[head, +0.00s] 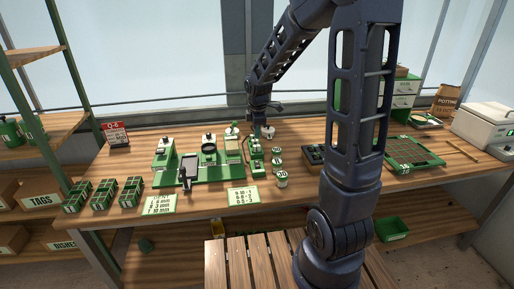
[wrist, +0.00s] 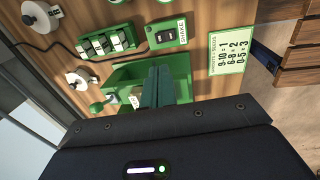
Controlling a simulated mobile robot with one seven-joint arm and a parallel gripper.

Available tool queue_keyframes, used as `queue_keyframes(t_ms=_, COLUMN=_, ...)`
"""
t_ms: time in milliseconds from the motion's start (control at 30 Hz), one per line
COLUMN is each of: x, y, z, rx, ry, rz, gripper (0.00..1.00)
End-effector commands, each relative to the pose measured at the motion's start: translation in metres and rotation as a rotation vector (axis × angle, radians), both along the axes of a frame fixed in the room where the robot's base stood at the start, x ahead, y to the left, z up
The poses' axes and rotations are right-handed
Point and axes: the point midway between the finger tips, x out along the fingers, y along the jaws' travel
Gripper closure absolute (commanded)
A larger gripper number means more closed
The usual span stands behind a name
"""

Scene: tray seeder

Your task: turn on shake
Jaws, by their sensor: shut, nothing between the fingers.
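The shake switch (wrist: 167,36) shows in the wrist view as a dark rocker on a green-edged box with a "SHAKE" label. Whether the rocker is on or off is too small to tell. My gripper (wrist: 158,72) is shut and empty, its dark fingers over a green tray-like part (wrist: 182,72), below the switch in the picture and apart from it. In the head view my gripper (head: 263,122) is behind the green bench device (head: 255,158). I cannot pick out the switch surely in the head view.
A number card (wrist: 230,52) lies beside the switch. A green block with several white parts (wrist: 107,43) and white round knobs (wrist: 80,79) stand nearby. In the head view green trays (head: 103,194) are at left, and a gridded green tray (head: 412,153) at right.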

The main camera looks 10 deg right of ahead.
Motion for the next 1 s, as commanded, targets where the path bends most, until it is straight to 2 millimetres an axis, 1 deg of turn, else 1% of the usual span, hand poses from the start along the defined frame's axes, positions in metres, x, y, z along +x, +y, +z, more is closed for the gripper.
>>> queue_keyframes(t_ms=233, x=0.0, y=0.0, z=-0.002, rx=0.0, ry=0.001, rz=0.0, gripper=1.0)
queue_keyframes(t_ms=367, x=0.001, y=0.0, z=-0.012, rx=0.0, ry=0.002, rz=0.0, gripper=1.0)
queue_keyframes(t_ms=800, x=0.01, y=0.0, z=-0.08, rx=-0.001, ry=0.004, rz=0.0, gripper=1.0)
queue_keyframes(t_ms=1000, x=0.014, y=0.0, z=-0.107, rx=-0.001, ry=0.003, rz=0.0, gripper=1.0)
